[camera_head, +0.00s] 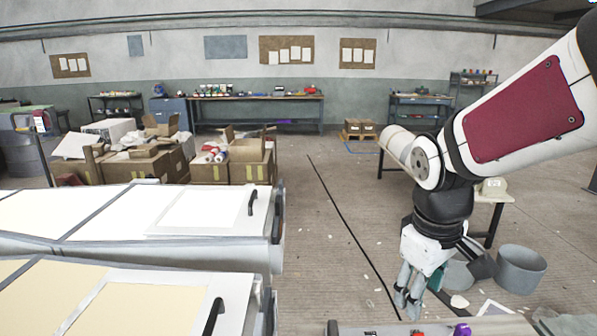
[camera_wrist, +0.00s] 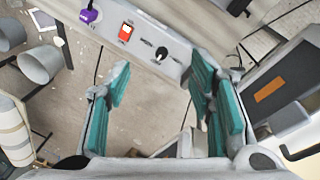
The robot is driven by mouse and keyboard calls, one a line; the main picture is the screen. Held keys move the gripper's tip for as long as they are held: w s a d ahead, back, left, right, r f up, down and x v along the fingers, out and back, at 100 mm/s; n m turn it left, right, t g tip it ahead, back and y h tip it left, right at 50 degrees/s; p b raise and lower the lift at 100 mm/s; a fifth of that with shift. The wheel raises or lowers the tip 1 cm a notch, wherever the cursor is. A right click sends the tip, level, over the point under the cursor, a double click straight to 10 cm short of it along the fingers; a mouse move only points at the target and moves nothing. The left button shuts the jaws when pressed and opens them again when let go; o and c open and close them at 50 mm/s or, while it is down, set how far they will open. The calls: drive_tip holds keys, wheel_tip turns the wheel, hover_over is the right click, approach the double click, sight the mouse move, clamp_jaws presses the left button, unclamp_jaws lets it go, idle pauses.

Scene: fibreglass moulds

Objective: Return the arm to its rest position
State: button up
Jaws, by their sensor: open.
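My arm crosses the right side of the head view, and my gripper (camera_head: 408,300) hangs from it, pointing down. In the wrist view my gripper (camera_wrist: 160,85) has its two teal-padded fingers wide apart, with nothing between them. A grey panel (camera_wrist: 145,38) with an orange-red switch (camera_wrist: 126,32), a black knob and a purple part (camera_wrist: 89,15) shows just beyond the fingertips. In the head view the gripper is above the floor, right of the white moulds, near the panel's edge (camera_head: 390,329) at the bottom.
White moulds (camera_head: 120,215) with black handles fill the lower left. Grey buckets (camera_head: 521,270) stand on the floor at the right, by a table with a white roll. Cardboard boxes (camera_head: 210,172) and workbenches (camera_head: 258,112) are farther back. The middle floor (camera_head: 325,215) is clear apart from a black cable and scraps.

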drive_tip(key=s+r+m+t+p, duration=0.1)
drive_tip(key=s+r+m, duration=0.2)
drive_tip(key=s, duration=0.5)
drive_tip(key=s+r+m+t+y, duration=0.1)
drive_tip(key=s+r+m, duration=0.2)
drive_tip(key=s, duration=0.6)
drive_tip(key=shift+a+r+p, duration=0.35)
drive_tip(key=shift+a+r, duration=0.05)
drive_tip(key=shift+r, duration=0.1)
